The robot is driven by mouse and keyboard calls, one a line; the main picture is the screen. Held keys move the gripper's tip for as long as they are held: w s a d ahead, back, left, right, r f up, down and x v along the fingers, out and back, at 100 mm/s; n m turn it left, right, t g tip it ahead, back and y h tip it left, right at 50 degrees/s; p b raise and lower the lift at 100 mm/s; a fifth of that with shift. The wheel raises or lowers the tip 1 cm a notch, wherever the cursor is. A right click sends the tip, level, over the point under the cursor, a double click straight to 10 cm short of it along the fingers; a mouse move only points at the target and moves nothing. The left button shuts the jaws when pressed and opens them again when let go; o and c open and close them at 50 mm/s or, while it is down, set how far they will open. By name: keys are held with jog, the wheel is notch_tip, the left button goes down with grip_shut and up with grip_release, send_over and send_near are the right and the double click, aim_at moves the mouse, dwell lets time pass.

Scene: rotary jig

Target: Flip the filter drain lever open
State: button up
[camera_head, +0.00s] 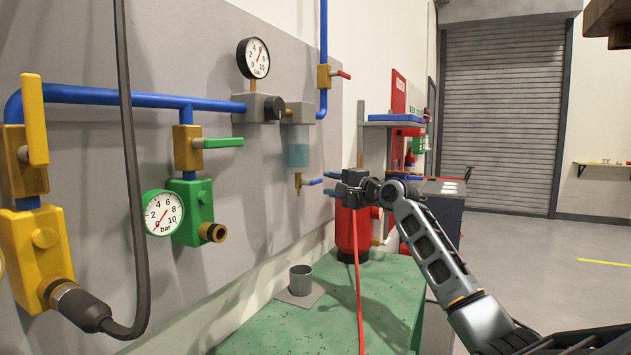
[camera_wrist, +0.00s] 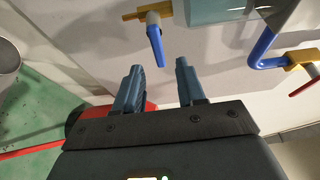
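The filter bowl (camera_head: 298,146) is a clear cup with bluish content below the regulator on the wall panel. A brass drain valve (camera_head: 298,181) hangs under it, with a blue lever (camera_head: 313,182) sticking out sideways to the right. In the wrist view, the brass drain (camera_wrist: 148,13) is at the top and the blue lever (camera_wrist: 156,46) points down toward the gap between my fingers. My gripper (camera_head: 331,183) is open and empty, just right of the lever's free end. The fingertips (camera_wrist: 159,68) are apart; whether they touch the lever I cannot tell.
A grey cup (camera_head: 301,279) stands on the green table (camera_head: 262,334) below the drain. A red tank (camera_head: 345,228) and red hose (camera_head: 359,300) are beneath my gripper. The upper valve has a red handle (camera_head: 342,74). A dark hose (camera_head: 131,170) hangs in front at left.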

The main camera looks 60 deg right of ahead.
aim_at(320, 182)
jog(key=x, duration=0.5)
jog(key=shift+w+d+p, duration=0.1)
jog(key=shift+w+p, duration=0.2)
grip_shut()
